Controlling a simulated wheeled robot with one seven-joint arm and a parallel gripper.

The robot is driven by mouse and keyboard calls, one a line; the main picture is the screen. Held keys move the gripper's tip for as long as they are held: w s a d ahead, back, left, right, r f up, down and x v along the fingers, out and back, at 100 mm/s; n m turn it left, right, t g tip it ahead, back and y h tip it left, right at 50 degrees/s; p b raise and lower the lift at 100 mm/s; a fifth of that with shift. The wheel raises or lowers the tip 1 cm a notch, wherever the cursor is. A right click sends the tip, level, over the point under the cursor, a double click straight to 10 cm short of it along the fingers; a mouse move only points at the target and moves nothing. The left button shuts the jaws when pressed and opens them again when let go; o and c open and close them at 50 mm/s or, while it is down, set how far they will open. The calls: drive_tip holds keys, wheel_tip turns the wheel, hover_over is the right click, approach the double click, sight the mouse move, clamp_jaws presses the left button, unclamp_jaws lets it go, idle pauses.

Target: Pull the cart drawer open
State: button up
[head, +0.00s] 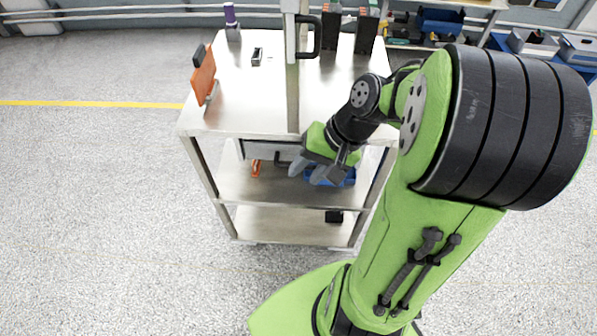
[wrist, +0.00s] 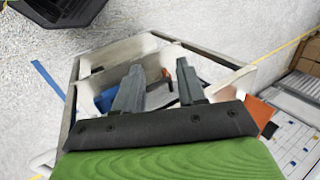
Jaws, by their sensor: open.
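The metal cart (head: 250,125) stands in front of me, with a flat top and open shelves below. A grey panel with a dark bar, perhaps the drawer front (head: 285,157), shows just under the top; my gripper partly hides it. My gripper (head: 308,170) is open, with its grey fingers pointing down at the cart's near side. I cannot tell whether it touches the cart. In the wrist view, the two fingers (wrist: 158,88) stand apart with nothing gripped between them. The drawer handle is not clear in that view.
A blue bin (head: 340,181) and an orange tool (head: 256,168) are on the shelf below. The top holds an orange-backed stand (head: 204,77), a purple-capped bottle (head: 231,20) and dark boxes (head: 367,30). A post rises at the middle. Floor to the left is clear.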

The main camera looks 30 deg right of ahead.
drive_tip(key=w+d+f+m+t+y+b, duration=0.1)
drive_tip(key=d+f+m+t+y+b, duration=0.35)
drive_tip(key=f, duration=0.45)
drive_tip(key=m+t+b, duration=0.4)
drive_tip(key=m+t, duration=0.1)
drive_tip(key=m, duration=0.1)
approach(310, 168)
drive_tip(key=shift+y, duration=0.35)
drive_tip(key=b+x, duration=0.2)
drive_tip(key=x, duration=0.4)
drive_tip(key=b+x, duration=0.2)
drive_tip(key=x, duration=0.4)
drive_tip(key=shift+w+d+f, duration=0.1)
drive_tip(key=shift+d+f, duration=0.05)
drive_tip(key=shift+f, duration=0.1)
clamp_jaws()
